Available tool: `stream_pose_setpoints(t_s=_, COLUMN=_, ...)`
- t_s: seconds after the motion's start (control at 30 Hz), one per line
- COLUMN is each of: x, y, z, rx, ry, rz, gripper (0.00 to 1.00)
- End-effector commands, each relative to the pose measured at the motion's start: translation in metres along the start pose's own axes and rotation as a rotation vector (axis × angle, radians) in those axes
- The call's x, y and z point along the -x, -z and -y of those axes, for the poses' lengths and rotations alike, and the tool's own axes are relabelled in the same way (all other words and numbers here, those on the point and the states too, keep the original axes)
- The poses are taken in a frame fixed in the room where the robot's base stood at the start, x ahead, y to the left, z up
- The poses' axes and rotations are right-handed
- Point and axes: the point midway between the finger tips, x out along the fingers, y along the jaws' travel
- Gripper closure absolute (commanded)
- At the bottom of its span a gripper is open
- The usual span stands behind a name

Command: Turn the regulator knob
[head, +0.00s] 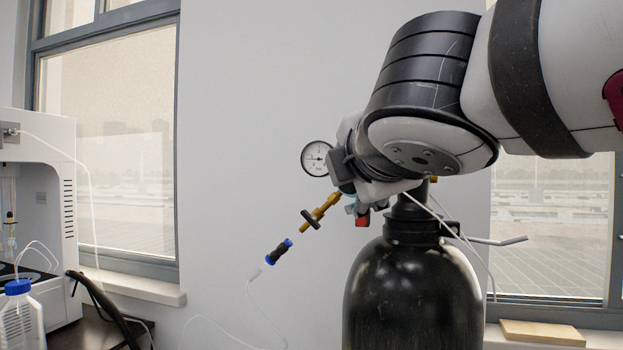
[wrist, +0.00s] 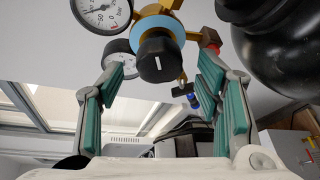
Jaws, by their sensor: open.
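The regulator knob (wrist: 160,60) is a black round cap with a white mark, in front of a blue disc on the brass regulator body, at the top middle of the wrist view. My gripper (wrist: 165,85) is open, with its teal-padded fingers on either side of the picture below and around the knob. I cannot tell whether either finger touches it. In the head view my gripper (head: 362,180) is at the regulator and hides the knob. A pressure gauge (head: 317,158) shows there, left of my gripper.
A black gas cylinder (head: 412,295) stands below my gripper. A brass outlet (head: 322,208) sticks out down-left, with a blue-and-black hose connector (head: 279,251) and thin white tube below. A white machine (head: 40,200) stands at the left. The wall between is clear.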

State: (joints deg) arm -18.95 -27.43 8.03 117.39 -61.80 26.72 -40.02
Motion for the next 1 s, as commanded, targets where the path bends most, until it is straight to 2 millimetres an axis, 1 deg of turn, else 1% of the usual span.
stream_pose_setpoints(t_s=0.03, x=0.013, y=0.0, z=-0.001, rx=0.0, ry=-0.005, rz=-0.001, gripper=0.41)
stream_pose_setpoints(t_s=0.2, x=0.048, y=0.0, z=-0.001, rx=0.0, ry=-0.004, rz=0.0, gripper=0.41)
stream_pose_setpoints(t_s=0.3, x=0.065, y=0.0, z=0.0, rx=0.0, ry=-0.003, rz=-0.001, gripper=0.41)
stream_pose_setpoints(t_s=0.43, x=0.081, y=0.0, z=0.0, rx=0.0, ry=-0.001, rz=0.0, gripper=0.41)
stream_pose_setpoints(t_s=0.63, x=0.091, y=0.0, z=0.001, rx=0.001, ry=0.002, rz=0.0, gripper=0.41)
stream_pose_setpoints(t_s=1.0, x=0.091, y=0.0, z=0.001, rx=0.001, ry=0.002, rz=0.001, gripper=0.41)
